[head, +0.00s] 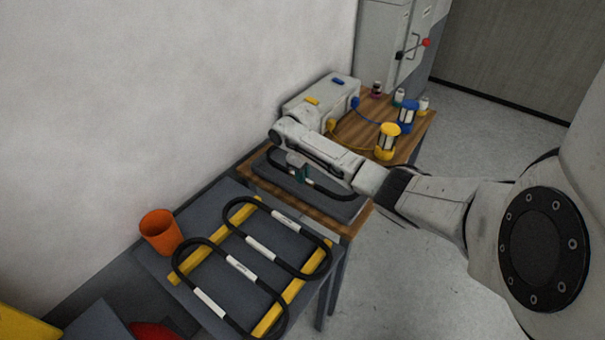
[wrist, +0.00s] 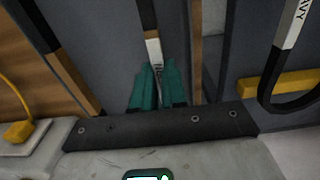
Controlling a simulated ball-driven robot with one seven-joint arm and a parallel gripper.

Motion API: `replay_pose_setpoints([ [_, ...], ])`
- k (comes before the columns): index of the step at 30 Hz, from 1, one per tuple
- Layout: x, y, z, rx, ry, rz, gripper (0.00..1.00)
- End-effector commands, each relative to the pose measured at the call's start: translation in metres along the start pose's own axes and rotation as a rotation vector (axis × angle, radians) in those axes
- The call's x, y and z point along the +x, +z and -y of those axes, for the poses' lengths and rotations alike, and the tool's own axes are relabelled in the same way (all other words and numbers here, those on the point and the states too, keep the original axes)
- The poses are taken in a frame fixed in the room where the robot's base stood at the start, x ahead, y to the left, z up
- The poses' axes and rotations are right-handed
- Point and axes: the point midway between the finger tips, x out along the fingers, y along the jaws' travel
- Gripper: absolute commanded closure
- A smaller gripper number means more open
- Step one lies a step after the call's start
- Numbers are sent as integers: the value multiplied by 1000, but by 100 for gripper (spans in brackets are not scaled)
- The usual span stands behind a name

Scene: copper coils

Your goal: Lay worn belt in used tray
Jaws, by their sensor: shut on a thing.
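My gripper (head: 301,174) is shut on a black belt (head: 331,190) with a white label part; its green fingers (wrist: 158,88) pinch the belt (wrist: 147,15) in the wrist view. The belt is a long loop, held over a dark grey tray (head: 345,209) on the wooden bench. I cannot tell whether the belt touches the tray floor. My arm hides part of the tray and belt in the head view.
Two more black belts with white labels lie across yellow bars (head: 290,300) on a dark table in front. An orange cup (head: 160,232) stands at its left. A grey box (head: 320,100), a yellow spool (head: 387,142) and a blue spool (head: 407,113) stand behind the tray.

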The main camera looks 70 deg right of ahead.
Motion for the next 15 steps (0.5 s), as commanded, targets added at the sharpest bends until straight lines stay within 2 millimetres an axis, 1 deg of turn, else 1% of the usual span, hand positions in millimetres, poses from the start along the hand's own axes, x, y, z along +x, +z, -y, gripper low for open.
replay_pose_setpoints([
  [4, 0, 0, 0, 0, 0, 0, 100],
  [15, 11, 0, 0, 0, -1, 0, 100],
])
